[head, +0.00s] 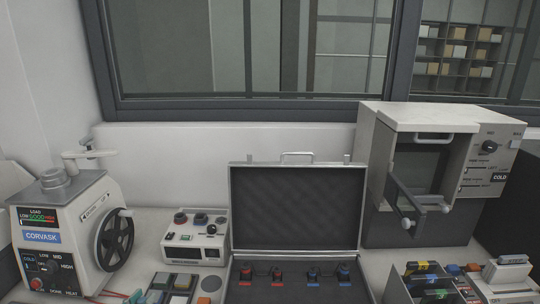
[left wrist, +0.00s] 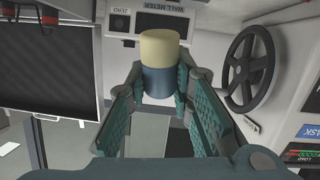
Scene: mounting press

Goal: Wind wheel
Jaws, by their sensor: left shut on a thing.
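The black spoked wheel (head: 115,240) is on the right side of the white CORVASK press (head: 85,215), at the left of the head view. A small knob sits on its upper rim. The wheel also shows at the right of the left wrist view (left wrist: 249,70). My left gripper (left wrist: 161,88) is shut on a short cylinder (left wrist: 158,48) with a cream top and blue-grey lower part. In that view the wheel is apart from the fingers, to their right. I cannot make out either gripper in the head view.
A wall meter (head: 196,240) stands right of the wheel. An open black case (head: 298,208) with several small parts is in the middle. A white cabinet (head: 430,120) with an open front stands at the right. A dark tray of coloured items (head: 425,285) is at front right.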

